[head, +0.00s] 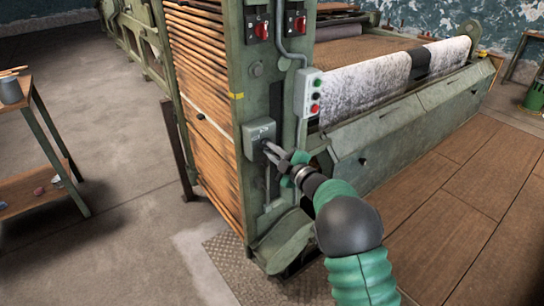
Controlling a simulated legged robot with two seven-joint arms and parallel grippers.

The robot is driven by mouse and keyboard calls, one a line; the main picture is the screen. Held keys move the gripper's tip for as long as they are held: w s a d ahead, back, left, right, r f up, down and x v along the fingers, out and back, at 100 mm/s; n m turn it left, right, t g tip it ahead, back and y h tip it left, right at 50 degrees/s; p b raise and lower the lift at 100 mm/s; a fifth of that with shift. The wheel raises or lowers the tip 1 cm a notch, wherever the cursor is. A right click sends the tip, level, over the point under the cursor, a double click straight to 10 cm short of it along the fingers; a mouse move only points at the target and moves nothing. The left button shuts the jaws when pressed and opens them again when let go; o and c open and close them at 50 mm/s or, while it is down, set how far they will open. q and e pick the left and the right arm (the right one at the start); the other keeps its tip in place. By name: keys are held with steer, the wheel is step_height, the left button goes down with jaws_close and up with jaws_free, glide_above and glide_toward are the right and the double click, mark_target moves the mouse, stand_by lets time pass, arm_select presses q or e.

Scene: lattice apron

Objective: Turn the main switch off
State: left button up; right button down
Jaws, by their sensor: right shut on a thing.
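A grey switch box (256,133) is fixed to the green front post of the machine, a little below mid-post. I take it to be the main switch. My right gripper (270,149) reaches it from the lower right and is shut on its small handle at the box's right side. The fingers hide most of the handle, so its exact position cannot be told. My left gripper is not in view.
Two red rotary switches (262,29) sit high on the machine. A push-button box (308,93) with green and red buttons is right of the post. A wooden-shelved cart (38,190) stands at left. The floor between is clear.

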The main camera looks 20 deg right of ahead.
steer(key=n+b, duration=0.2)
steer(key=n, duration=0.1)
steer(key=f+n+b, duration=0.1)
steer(key=n+b, duration=0.1)
steer(key=n, duration=0.1)
steer(key=shift+a, duration=0.2)
steer(key=shift+s+f+n+b, duration=0.1)
steer(key=shift+n+b, duration=0.2)
steer(key=c, duration=1.5)
jaws_free()
steer(key=shift+o, duration=0.2)
steer(key=shift+r, duration=0.2)
steer(key=shift+d+r, duration=0.1)
steer(key=p+v, duration=0.2)
steer(key=v, duration=1.4)
steer(key=shift+s+p, duration=0.4)
